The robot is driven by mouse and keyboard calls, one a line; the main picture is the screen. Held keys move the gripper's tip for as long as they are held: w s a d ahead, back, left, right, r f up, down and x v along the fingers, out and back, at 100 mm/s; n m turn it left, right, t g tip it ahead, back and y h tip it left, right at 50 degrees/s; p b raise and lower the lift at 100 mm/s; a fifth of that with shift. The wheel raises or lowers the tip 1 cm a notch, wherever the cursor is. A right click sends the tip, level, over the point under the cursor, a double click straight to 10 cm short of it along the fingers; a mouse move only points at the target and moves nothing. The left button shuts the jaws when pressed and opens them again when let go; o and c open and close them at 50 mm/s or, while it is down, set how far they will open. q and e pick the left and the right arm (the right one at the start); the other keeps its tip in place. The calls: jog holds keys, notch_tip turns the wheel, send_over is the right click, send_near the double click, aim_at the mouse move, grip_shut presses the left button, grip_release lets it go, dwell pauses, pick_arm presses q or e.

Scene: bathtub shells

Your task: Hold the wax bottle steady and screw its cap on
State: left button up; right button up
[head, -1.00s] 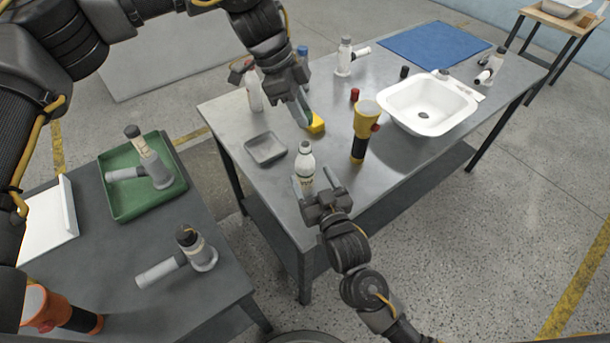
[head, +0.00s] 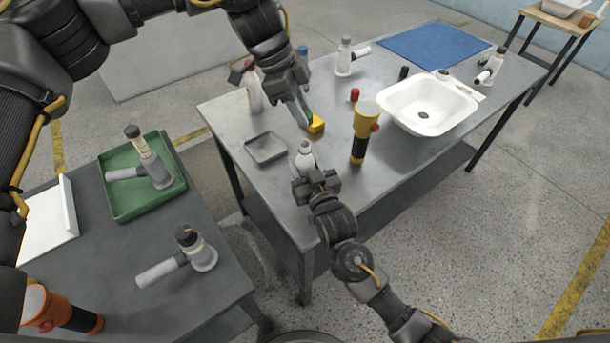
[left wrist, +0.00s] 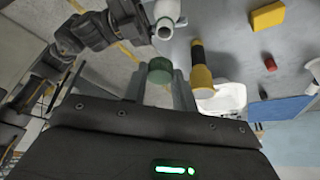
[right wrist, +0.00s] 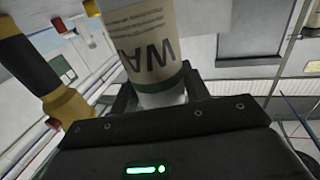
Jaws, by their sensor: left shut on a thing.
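The wax bottle (head: 305,160) is white, uncapped and upright near the table's front edge. In the right wrist view, its "WA" label (right wrist: 148,50) appears upside down. My left gripper (head: 303,115) is above the table, behind the bottle. In the left wrist view, it is shut on a dark green cap (left wrist: 160,70), apart from the bottle (left wrist: 167,22). The cap is hidden in the head view.
A yellow flashlight (head: 364,130) stands right of the bottle. A grey square tray (head: 265,148) lies left of it, a yellow block (head: 317,124) behind. A red cap (head: 354,95), white basin (head: 428,106) and blue mat (head: 433,45) are farther away. A side table holds a green tray (head: 118,212).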

jog(key=c, duration=0.9)
pick_arm(q)
send_over(309, 152)
jog(key=a, duration=0.2)
jog(key=shift+w+d+f, duration=0.1)
jog(key=shift+w+f, duration=0.15)
jog(key=shift+f, duration=1)
jog(key=shift+w+f, duration=0.2)
jog(key=shift+f, duration=1.05)
jog(key=shift+f, duration=0.1)
jog(key=shift+f, duration=0.8)
jog(key=shift+f, duration=0.55)
pick_arm(e)
grip_shut()
